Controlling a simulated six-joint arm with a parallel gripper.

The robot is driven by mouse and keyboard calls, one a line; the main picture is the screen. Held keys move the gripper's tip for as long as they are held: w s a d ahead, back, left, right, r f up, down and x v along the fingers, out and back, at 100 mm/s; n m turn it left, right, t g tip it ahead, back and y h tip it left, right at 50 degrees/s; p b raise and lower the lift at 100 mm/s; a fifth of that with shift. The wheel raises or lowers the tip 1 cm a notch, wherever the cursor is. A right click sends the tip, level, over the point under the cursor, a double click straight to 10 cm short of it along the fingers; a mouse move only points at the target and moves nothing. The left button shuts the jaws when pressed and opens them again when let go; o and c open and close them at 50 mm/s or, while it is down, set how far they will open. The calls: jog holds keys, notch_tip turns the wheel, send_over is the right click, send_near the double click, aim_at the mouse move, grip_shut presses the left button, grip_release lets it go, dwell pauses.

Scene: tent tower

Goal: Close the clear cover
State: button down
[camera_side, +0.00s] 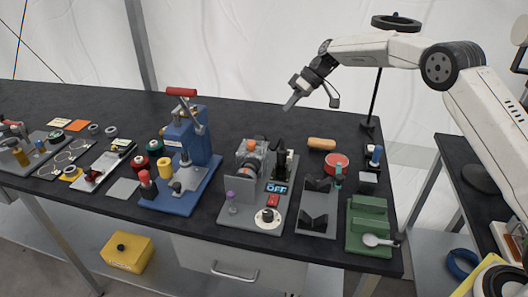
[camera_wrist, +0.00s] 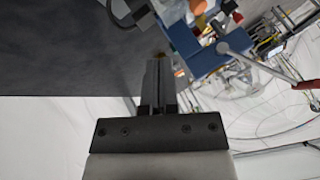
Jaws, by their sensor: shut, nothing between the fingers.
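My gripper (camera_side: 290,104) is shut and empty, held in the air above the back of the table, apart from everything on it. Its closed fingers also show in the wrist view (camera_wrist: 158,75). A grey machine station (camera_side: 248,215) stands in the middle of the table, below and left of my gripper. It carries a grey block with an orange top (camera_side: 258,140), a blue OFF sign (camera_side: 277,188), a red switch (camera_side: 272,200) and a white dial (camera_side: 268,216). I cannot clearly make out the clear cover or tell how far it stands open.
A blue press (camera_side: 186,140) with a red handle stands left of the station; it also shows in the wrist view (camera_wrist: 205,55). Black V-blocks (camera_side: 315,203) and a green holder (camera_side: 368,225) stand to the right. The back of the black table (camera_side: 235,112) is mostly free.

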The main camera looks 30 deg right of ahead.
send_near(261, 147)
jog(key=w+a+f, duration=0.1)
jog(key=f, duration=0.1)
jog(key=w+a+f, duration=0.1)
jog(key=w+f, duration=0.1)
jog(key=shift+w+a+f, duration=0.15)
jog(key=shift+w+a, duration=0.05)
jog(key=shift+w, duration=0.05)
jog(key=shift+s+a, duration=0.3)
jog(key=shift+a, duration=0.45)
jog(key=shift+s+a, duration=0.3)
jog(key=shift+a, duration=0.45)
jog(key=shift+a, duration=0.1)
jog(key=s+a, duration=0.6)
jog(key=shift+s, duration=0.1)
jog(key=shift+s+a, duration=0.2)
jog(key=shift+s+a, duration=0.1)
jog(key=shift+f, duration=0.1)
